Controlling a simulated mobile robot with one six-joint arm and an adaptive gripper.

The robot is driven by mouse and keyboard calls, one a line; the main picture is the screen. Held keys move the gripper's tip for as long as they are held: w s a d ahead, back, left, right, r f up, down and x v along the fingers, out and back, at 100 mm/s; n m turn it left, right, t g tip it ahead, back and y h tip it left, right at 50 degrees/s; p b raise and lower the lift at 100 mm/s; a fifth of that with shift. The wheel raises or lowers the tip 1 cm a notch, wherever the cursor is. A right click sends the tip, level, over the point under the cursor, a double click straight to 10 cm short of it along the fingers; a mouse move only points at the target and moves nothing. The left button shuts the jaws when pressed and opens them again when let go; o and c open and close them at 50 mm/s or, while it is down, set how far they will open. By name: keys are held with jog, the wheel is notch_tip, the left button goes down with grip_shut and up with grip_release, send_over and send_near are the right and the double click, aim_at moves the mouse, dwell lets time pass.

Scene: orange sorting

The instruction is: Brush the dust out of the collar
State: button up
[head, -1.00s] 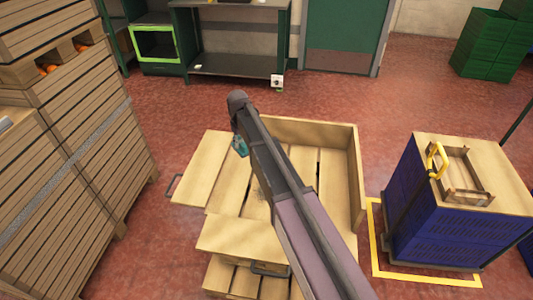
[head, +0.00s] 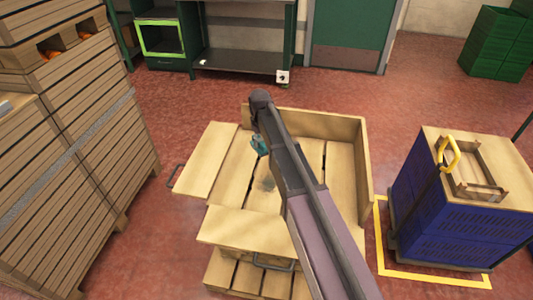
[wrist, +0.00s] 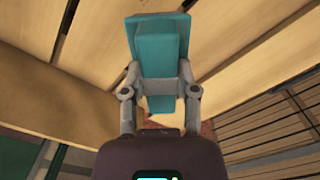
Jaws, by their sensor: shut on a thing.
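The pale wooden collar (head: 364,165) stands in the middle of the head view, around a slatted base. Its left and front boards look folded outward. My gripper (wrist: 158,82) is shut on a teal brush (wrist: 150,40), seen large in the wrist view. In the head view the brush (head: 259,146) hangs over the left back part of the slats; I cannot tell whether it touches them. A small greyish patch, perhaps dust (head: 266,184), lies on the slats nearer the front. My arm hides part of the collar's inside.
A stack of slatted wooden crates (head: 75,130) with oranges stands at the left. A blue crate (head: 445,220) with a wooden top and yellow handle stands at the right, inside a yellow floor outline. A dark green bench (head: 240,70) is behind. Red floor is clear between them.

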jog(key=shift+s+d+f+b, duration=0.2)
jog(key=shift+d+f+b, duration=0.8)
jog(key=shift+d+f, duration=0.5)
